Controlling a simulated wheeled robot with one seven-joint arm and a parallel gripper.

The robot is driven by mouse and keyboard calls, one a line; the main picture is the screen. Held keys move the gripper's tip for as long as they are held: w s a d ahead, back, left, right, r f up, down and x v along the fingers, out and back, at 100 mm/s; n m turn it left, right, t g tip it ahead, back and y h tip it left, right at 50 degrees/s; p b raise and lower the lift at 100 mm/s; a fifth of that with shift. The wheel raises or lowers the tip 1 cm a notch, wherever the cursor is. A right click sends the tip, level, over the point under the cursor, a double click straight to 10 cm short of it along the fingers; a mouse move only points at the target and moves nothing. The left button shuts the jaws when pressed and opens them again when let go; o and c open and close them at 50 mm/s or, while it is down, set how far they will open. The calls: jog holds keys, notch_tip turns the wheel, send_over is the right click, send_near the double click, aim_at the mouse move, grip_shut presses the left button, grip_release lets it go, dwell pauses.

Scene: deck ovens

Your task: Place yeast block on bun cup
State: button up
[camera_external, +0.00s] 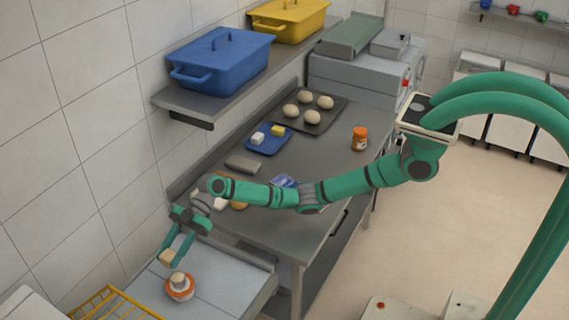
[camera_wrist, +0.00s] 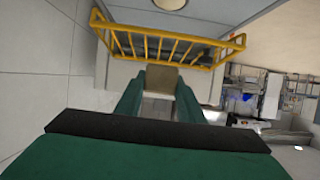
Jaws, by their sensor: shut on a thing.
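The yeast block, a small tan block (camera_external: 166,257), is held at the tips of my gripper (camera_external: 172,254). In the wrist view the block (camera_wrist: 162,79) sits between the two green fingers of my gripper (camera_wrist: 159,90). The bun cup, an orange and white cup (camera_external: 180,291) with a pale bun-like top, stands on the light grey surface at the lower left. The block is above and slightly left of the cup in the external view, apart from it. A round pale top (camera_wrist: 170,4) shows at the upper edge of the wrist view.
A yellow wire rack (camera_external: 110,304) is left of the cup; it also shows in the wrist view (camera_wrist: 165,45). The steel table behind holds a blue tray (camera_external: 265,145), a bun tray (camera_external: 330,118) and an orange jar (camera_external: 360,138). Blue and yellow bins sit on the wall shelf.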

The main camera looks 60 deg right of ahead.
aim_at(178, 275)
jog(key=shift+w+d+f, duration=0.15)
jog(key=shift+d+f, duration=0.05)
jog(key=shift+d, duration=0.1)
jog(key=shift+d+f, duration=0.1)
jog(key=shift+f, duration=3.75)
jog(key=shift+f, duration=0.1)
jog(key=o, duration=1.1)
